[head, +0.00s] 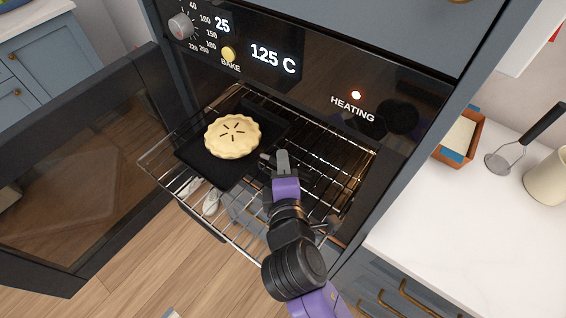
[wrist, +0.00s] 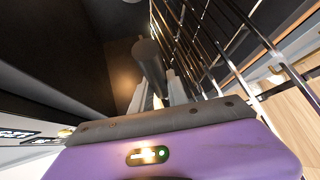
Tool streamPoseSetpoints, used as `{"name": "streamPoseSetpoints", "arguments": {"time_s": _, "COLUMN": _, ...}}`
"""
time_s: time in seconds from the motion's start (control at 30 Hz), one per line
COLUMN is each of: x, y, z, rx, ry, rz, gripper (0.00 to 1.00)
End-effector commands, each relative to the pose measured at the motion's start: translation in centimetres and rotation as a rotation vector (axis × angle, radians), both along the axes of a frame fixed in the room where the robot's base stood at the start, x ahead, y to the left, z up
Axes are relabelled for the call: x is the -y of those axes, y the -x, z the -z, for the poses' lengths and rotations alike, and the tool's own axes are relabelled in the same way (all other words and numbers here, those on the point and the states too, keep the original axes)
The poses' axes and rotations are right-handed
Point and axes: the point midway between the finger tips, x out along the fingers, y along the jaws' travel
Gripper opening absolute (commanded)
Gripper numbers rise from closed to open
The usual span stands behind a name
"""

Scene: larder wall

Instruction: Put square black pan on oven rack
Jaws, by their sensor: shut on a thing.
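The square black pan (head: 203,174) carries a pale round pie (head: 232,137) with slits in its crust. It lies over the left part of the wire oven rack (head: 330,150), in the oven mouth; I cannot tell if it rests fully on the wires. My gripper (head: 274,160) is at the pan's right side, over the rack. In the wrist view my gripper (wrist: 156,98) is shut on a dark rounded bar (wrist: 148,56), which looks like the pan's handle. The rack wires (wrist: 200,40) run close beside it. The fingers partly hide the grip.
The oven door (head: 85,165) stands open at the left. The control panel (head: 300,65) reads 125 C, with a lit HEATING light. A white counter (head: 470,220) at the right holds an orange box (head: 458,138), a masher (head: 505,160) and a cream pot (head: 548,178). The rack's right part is bare.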

Motion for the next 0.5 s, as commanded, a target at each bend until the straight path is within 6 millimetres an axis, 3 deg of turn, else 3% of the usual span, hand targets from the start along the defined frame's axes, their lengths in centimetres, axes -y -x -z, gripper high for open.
{"name": "streamPoseSetpoints", "arguments": {"time_s": 0.33, "x": -0.04, "y": -0.08, "z": 0.01, "rx": 0.007, "ry": -0.004, "rz": 0.000, "gripper": 0.00}}
{"name": "streamPoseSetpoints", "arguments": {"time_s": 0.37, "x": -0.01, "y": -0.02, "z": 0.16, "rx": 0.002, "ry": -0.001, "rz": 0.000, "gripper": 0.26}}
{"name": "streamPoseSetpoints", "arguments": {"time_s": 0.43, "x": 0.00, "y": -0.03, "z": 0.15, "rx": 0.002, "ry": -0.001, "rz": 0.000, "gripper": 0.39}}
{"name": "streamPoseSetpoints", "arguments": {"time_s": 0.5, "x": 0.00, "y": -0.03, "z": 0.15, "rx": 0.002, "ry": -0.001, "rz": 0.000, "gripper": 0.41}}
